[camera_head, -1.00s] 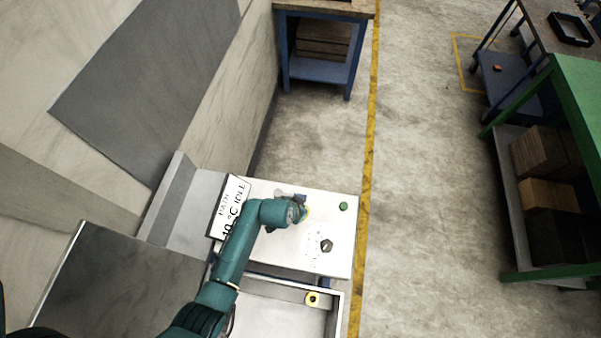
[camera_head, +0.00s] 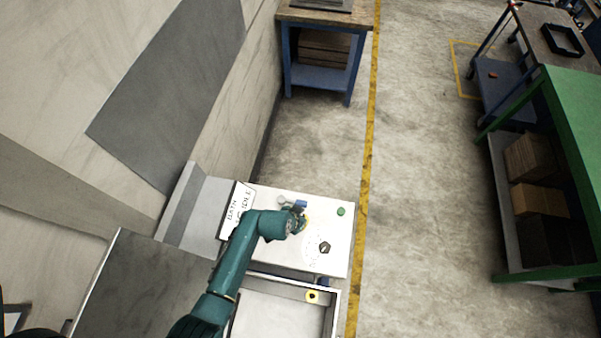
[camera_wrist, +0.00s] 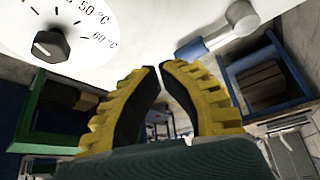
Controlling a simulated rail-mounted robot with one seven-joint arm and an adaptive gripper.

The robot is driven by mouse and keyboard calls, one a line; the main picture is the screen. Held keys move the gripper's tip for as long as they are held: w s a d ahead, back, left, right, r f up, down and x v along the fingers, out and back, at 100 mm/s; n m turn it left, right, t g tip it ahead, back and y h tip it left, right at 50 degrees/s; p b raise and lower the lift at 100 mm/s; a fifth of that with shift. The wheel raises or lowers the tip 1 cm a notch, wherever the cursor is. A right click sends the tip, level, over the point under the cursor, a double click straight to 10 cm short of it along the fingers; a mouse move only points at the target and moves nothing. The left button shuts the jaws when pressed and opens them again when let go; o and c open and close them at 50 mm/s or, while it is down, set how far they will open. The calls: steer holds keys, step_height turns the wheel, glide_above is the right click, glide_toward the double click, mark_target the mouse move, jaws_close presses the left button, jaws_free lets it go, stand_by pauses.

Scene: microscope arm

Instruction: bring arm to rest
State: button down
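My arm reaches over a white bath unit (camera_head: 333,265), with my gripper (camera_head: 304,222) above its top between the lever and the dial. In the wrist view my gripper (camera_wrist: 160,68) has its two yellow fingers with their tips almost together and nothing held between them. The lever has a grey round end (camera_wrist: 243,18) and a blue end (camera_wrist: 190,50); it also shows in the head view (camera_head: 300,204). The dark dial knob (camera_wrist: 50,45) sits among temperature marks, with 50 °C and 60 °C readable; it shows in the head view (camera_head: 324,247). The fingers look apart from both.
A green button (camera_head: 341,211) and a BATH display (camera_head: 238,209) are on the unit. A blue workbench (camera_head: 321,75) stands behind, a green bench (camera_head: 570,110) at right. The floor between is clear.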

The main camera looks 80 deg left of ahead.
steer(key=shift+s+d+r, duration=0.15)
steer(key=shift+d+r, duration=0.25)
steer(key=shift+r, duration=0.3)
